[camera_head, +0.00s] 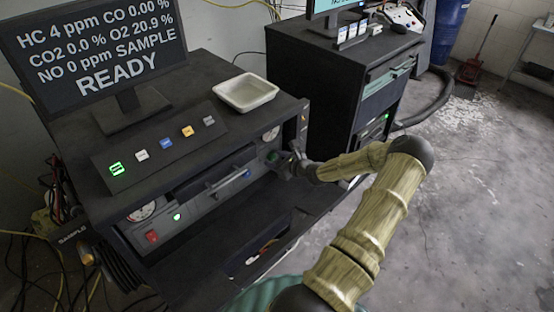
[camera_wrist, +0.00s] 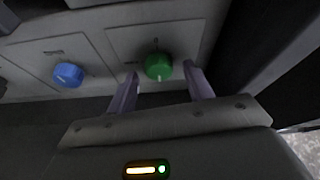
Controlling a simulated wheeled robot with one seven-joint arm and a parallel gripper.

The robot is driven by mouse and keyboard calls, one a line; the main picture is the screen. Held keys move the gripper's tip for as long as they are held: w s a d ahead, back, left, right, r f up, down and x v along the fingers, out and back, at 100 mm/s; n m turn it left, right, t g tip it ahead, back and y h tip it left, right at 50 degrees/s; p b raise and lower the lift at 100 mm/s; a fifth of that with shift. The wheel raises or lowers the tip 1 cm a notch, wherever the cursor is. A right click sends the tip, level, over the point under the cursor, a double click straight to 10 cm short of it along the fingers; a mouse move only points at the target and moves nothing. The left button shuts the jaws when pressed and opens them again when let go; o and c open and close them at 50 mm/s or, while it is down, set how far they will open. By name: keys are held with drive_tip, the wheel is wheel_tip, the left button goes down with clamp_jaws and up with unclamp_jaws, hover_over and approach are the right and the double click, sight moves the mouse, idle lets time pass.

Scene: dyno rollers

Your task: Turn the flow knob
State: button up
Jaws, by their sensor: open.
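In the wrist view, a round green knob (camera_wrist: 158,66) with a pale mark sits on a grey panel plate. A blue knob (camera_wrist: 68,75) sits on the neighbouring plate to its left. The labels above both are too blurred to read, so I cannot tell which is the flow knob. My gripper (camera_wrist: 160,78) is open, with one finger on each side of the green knob; I cannot tell whether they touch it. In the head view, my gripper (camera_head: 291,160) is at the right end of the cabinet's front panel and partly hides the green knob (camera_head: 272,156). The blue knob (camera_head: 247,173) shows there too.
The black cabinet (camera_head: 215,125) carries a screen reading READY (camera_head: 100,45), a row of coloured buttons (camera_head: 160,144) and a white tray (camera_head: 245,92). A red switch (camera_head: 151,236) is at the panel's lower left. A second black cabinet (camera_head: 330,80) stands behind. Open floor lies right.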

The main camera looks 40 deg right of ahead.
drive_tip(key=c, duration=1)
drive_tip(key=shift+m+y+p, duration=0.3)
drive_tip(key=shift+m+p, duration=0.1)
drive_tip(key=shift+m, duration=0.2)
drive_tip(key=o, duration=1)
drive_tip(key=shift+s+d, duration=0.1)
drive_tip(key=b+v, duration=0.2)
drive_tip(key=v, duration=1.5)
drive_tip(key=shift+r+b, duration=0.25)
drive_tip(key=shift+b, duration=0.1)
